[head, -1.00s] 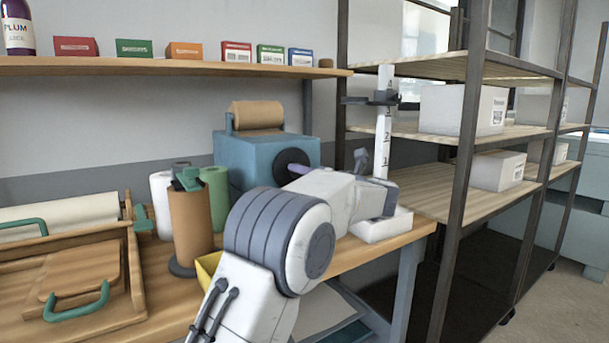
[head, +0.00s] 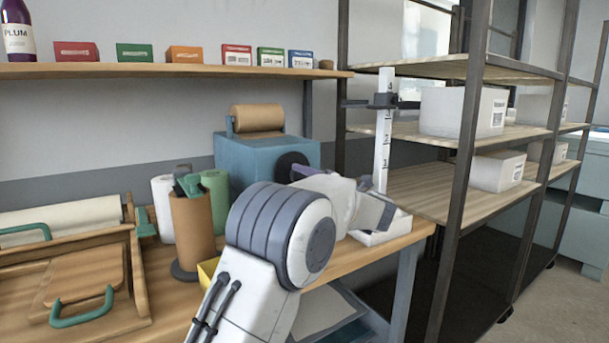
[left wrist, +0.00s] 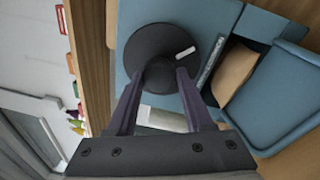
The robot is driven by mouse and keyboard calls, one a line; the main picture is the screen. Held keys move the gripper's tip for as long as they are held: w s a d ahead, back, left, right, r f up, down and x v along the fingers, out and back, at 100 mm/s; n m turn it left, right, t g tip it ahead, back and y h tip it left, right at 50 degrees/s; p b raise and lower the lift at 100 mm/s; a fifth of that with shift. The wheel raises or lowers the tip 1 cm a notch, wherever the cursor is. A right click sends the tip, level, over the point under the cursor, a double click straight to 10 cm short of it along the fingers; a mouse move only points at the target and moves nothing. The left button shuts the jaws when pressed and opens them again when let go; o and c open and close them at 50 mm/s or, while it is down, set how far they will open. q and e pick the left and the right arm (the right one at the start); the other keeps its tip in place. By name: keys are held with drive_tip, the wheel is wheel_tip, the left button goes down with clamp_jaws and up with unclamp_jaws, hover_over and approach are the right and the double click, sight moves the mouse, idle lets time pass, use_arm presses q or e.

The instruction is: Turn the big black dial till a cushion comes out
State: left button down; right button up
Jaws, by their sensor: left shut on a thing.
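The big black dial (head: 291,160) is on the front of the blue machine (head: 240,152). In the left wrist view the dial (left wrist: 150,48) shows a round face with a white mark. My left gripper (left wrist: 160,76) is shut on the dial's central grip, one dark finger on each side. In the head view its purple fingers (head: 303,172) reach the dial, and my arm hides much of the machine's lower part. A tan piece (left wrist: 235,74) shows between blue panels beside the dial; I cannot tell whether it is a cushion. My right gripper is out of view.
A brown paper roll (head: 257,118) sits on top of the machine. A brown cylinder (head: 193,228) and white and green rolls stand left of it. A white tray (head: 385,232) with an upright scale is at right. A shelf (head: 150,69) with small boxes hangs above.

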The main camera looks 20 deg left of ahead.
use_arm(q)
drive_tip(key=m+p, duration=0.2)
drive_tip(key=m, duration=0.2)
drive_tip(key=shift+r+t, duration=0.1)
drive_tip(key=shift+t, duration=0.2)
drive_tip(key=m+p, duration=0.1)
drive_tip(key=m, duration=0.2)
drive_tip(key=shift+s+p, duration=0.1)
drive_tip(key=shift+p, duration=0.2)
drive_tip(key=m+t+p, duration=0.1)
drive_tip(key=m+p, duration=0.2)
drive_tip(key=m, duration=0.1)
drive_tip(key=shift+m, duration=0.4)
drive_tip(key=shift+m+h+p, duration=0.3)
drive_tip(key=shift+m+p, duration=0.5)
drive_tip(key=shift+m, duration=0.3)
drive_tip(key=shift+s+f, duration=0.1)
drive_tip(key=shift+f, duration=0.1)
drive_tip(key=shift+c, duration=1.4)
unclamp_jaws()
drive_tip(key=shift+r, duration=0.1)
drive_tip(key=b+v, duration=0.1)
drive_tip(key=v, duration=0.9)
drive_tip(key=shift+s, duration=0.15)
